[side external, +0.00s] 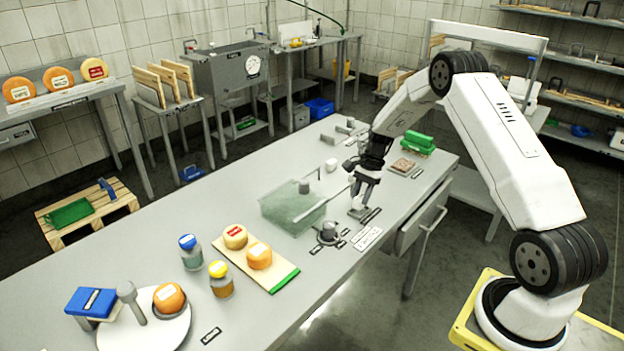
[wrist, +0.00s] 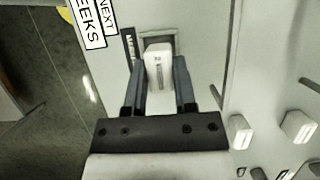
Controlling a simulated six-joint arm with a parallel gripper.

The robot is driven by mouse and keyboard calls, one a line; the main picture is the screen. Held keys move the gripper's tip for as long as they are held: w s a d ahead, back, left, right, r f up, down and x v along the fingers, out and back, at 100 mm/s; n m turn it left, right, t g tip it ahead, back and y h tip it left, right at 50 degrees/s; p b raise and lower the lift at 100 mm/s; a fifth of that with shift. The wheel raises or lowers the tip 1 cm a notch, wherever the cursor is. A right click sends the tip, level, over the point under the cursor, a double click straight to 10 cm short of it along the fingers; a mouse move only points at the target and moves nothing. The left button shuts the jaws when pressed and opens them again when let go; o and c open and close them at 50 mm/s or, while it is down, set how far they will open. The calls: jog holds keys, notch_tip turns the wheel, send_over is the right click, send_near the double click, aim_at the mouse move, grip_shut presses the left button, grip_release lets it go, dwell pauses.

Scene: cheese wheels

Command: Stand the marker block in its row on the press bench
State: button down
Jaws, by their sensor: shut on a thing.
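My gripper (wrist: 160,75) is shut on a pale marker block (wrist: 158,70) with small dark lettering on its top. The block sits between the two fingertips, over or at a grey plate with a dark label strip (wrist: 129,45). I cannot tell whether its underside touches the bench. In the side view my gripper (side external: 360,208) points down at the press bench (side external: 150,240), near its right edge. There the block is small and largely hidden by the fingers. White cards (side external: 368,238) lie just in front; one reads "NEXT" and another "EEKS" in the wrist view (wrist: 88,25).
A greenish clear tub (side external: 293,212) stands left of my gripper, with a small grey knobbed piece (side external: 328,234) in front. Green blocks (side external: 418,144) stand behind to the right. Other pale blocks (wrist: 240,132) are near. A board with cheeses (side external: 282,276) lies farther left.

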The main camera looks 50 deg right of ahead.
jog(key=s+a+r, duration=0.5)
jog(key=s+r, duration=0.5)
jog(key=s, duration=0.3)
jog(key=shift+a+r, duration=0.2)
jog(key=shift+r, duration=0.2)
jog(key=shift+w+d, duration=0.1)
dwell(0.4)
jog(key=w+d+m+t+h, duration=0.1)
jog(key=d+m+t+h, duration=0.3)
jog(key=d+m, duration=0.6)
jog(key=shift+w+r+m, duration=0.15)
jog(key=shift+w+m, duration=0.25)
jog(key=shift+m, duration=3.6)
